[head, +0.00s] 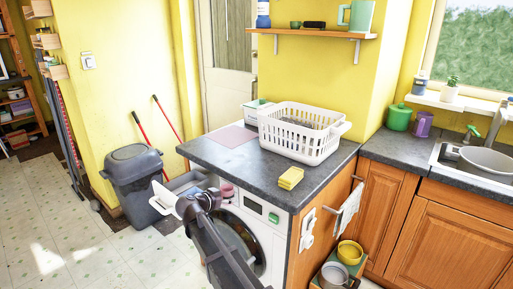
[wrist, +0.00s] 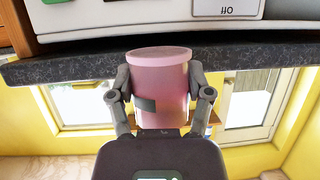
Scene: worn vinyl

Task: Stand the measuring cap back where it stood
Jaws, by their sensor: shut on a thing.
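The measuring cap is a pink, slightly see-through cup with a dark grey patch on its side, and it fills the middle of the wrist view (wrist: 160,68). My gripper (wrist: 160,92) is shut on it, with one finger on each side. In the head view the cap (head: 227,189) is a small pink spot beside my gripper (head: 216,194), in front of the washing machine (head: 240,235) and near the worktop's front edge. My arm hides part of the machine's front. In the wrist view the worktop edge (wrist: 270,55) runs behind the cap.
The dark worktop (head: 215,153) carries a pink mat (head: 231,136), a white laundry basket (head: 297,143), a white box (head: 256,110) and a yellow sponge-like block (head: 290,178). A grey bin (head: 133,180) stands farther left.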

